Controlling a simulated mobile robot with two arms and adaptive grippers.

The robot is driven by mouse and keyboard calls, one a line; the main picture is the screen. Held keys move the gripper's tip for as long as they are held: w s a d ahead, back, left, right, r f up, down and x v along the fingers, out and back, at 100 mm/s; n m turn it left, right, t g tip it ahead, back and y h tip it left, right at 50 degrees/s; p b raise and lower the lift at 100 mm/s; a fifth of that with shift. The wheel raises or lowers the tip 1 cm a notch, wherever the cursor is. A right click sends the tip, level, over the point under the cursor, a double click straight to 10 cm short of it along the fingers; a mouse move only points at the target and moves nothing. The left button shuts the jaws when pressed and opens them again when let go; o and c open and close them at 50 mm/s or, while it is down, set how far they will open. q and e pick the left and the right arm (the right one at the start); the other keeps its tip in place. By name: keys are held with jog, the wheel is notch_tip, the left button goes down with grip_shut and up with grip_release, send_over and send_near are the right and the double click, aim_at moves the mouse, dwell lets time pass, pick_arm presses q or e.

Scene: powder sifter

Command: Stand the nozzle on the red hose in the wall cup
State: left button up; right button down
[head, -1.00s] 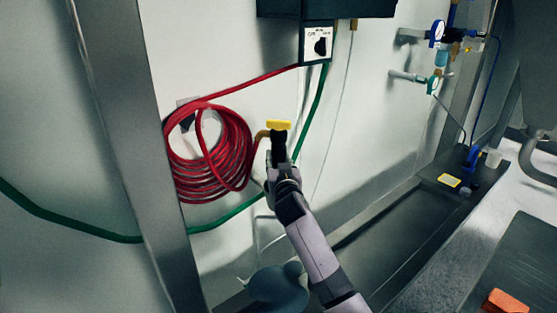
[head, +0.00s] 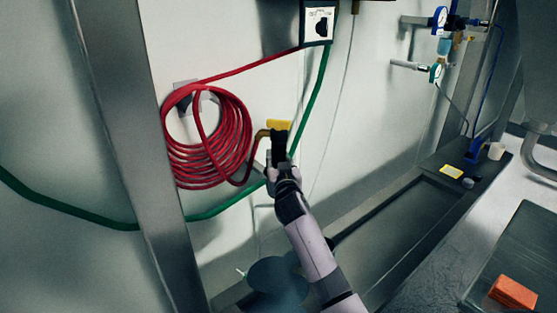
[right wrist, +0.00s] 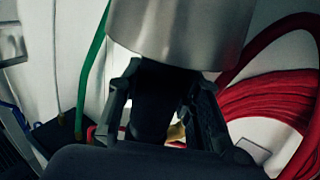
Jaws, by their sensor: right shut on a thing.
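The red hose (head: 212,150) hangs coiled on the wall at the left. Its end runs through a curved brass fitting (head: 262,134) to the nozzle (head: 279,126), which shows a yellow top. My right gripper (head: 279,160) is shut on the nozzle and holds it close to the wall, right of the coil. In the right wrist view the fingers (right wrist: 160,105) flank the nozzle's dark body (right wrist: 155,100). A steel cylinder (right wrist: 180,30), perhaps the wall cup, is very near the fingers there. I cannot tell whether the nozzle touches it. My left gripper is out of view.
A green hose (head: 215,211) runs along the wall behind my right arm. A steel post (head: 125,150) stands left of the coil. A control box (head: 318,22) hangs above. A dark trough (head: 400,235) lies at the wall's foot, with an orange block (head: 513,292) at the lower right.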

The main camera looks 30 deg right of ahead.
jog(key=shift+f+b, duration=0.5)
jog(key=shift+b, duration=0.05)
dwell(0.5)
jog(key=c, duration=1.3)
grip_release()
jog(key=shift+o, duration=1.2)
jog(key=shift+f, duration=0.15)
jog(key=v, duration=1.2)
jog(key=shift+a, duration=0.1)
